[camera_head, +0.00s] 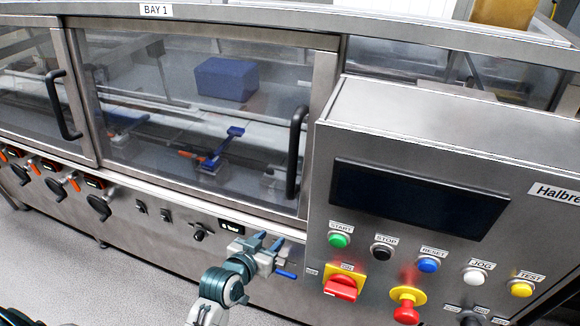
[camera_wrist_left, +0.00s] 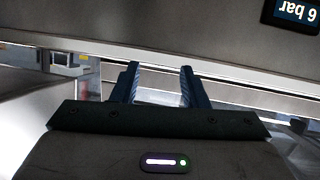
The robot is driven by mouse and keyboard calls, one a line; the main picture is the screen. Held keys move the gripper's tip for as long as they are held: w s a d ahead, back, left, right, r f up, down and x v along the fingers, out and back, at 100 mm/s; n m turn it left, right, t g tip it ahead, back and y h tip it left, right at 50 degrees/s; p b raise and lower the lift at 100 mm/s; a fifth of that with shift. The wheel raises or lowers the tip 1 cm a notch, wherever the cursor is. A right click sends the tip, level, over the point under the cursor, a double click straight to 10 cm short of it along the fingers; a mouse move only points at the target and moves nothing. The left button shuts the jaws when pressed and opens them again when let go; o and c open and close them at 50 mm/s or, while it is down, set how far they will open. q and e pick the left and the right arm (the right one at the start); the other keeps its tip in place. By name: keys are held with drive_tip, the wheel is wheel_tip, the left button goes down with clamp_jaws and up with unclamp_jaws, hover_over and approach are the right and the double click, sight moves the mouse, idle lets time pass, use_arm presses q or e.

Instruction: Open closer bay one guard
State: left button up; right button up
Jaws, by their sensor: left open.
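The bay one guard (camera_head: 190,105) is a clear panel in a metal frame under the BAY 1 label (camera_head: 156,10). It looks shut, flush with the machine front. Its black upright handle (camera_head: 295,152) is on the right side of the frame. My left gripper (camera_head: 268,241) is open and empty, below the guard's lower edge and below the handle, apart from both. In the left wrist view its two fingers (camera_wrist_left: 160,82) stand apart with nothing between them, facing a grey metal surface. My right gripper is not in view.
A control panel (camera_head: 440,180) with a dark screen and several buttons juts out right of the handle. A red-yellow switch (camera_head: 342,283) and a blue lever (camera_head: 287,274) are near my left gripper. Another guard's handle (camera_head: 60,105) is at left. Open floor (camera_head: 110,280) lies at lower left.

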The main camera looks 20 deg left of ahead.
use_arm(q)
wheel_tip(320, 180, up, 14)
drive_tip(key=s+d+t+h, duration=0.1)
drive_tip(key=s+t, duration=0.1)
drive_tip(key=m+t+p, duration=0.1)
drive_tip(key=t, duration=0.1)
approach(290, 162)
drive_tip(key=shift+h, duration=0.3)
drive_tip(key=b+x, duration=0.1)
drive_tip(key=x, duration=0.9)
drive_tip(key=shift+w+a+f+b, duration=0.1)
drive_tip(key=shift+a+b, duration=0.05)
drive_tip(key=shift+b, duration=0.2)
drive_tip(key=shift+w+f, duration=0.1)
drive_tip(key=shift+w, duration=0.35)
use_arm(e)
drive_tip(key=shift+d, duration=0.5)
use_arm(q)
clamp_jaws()
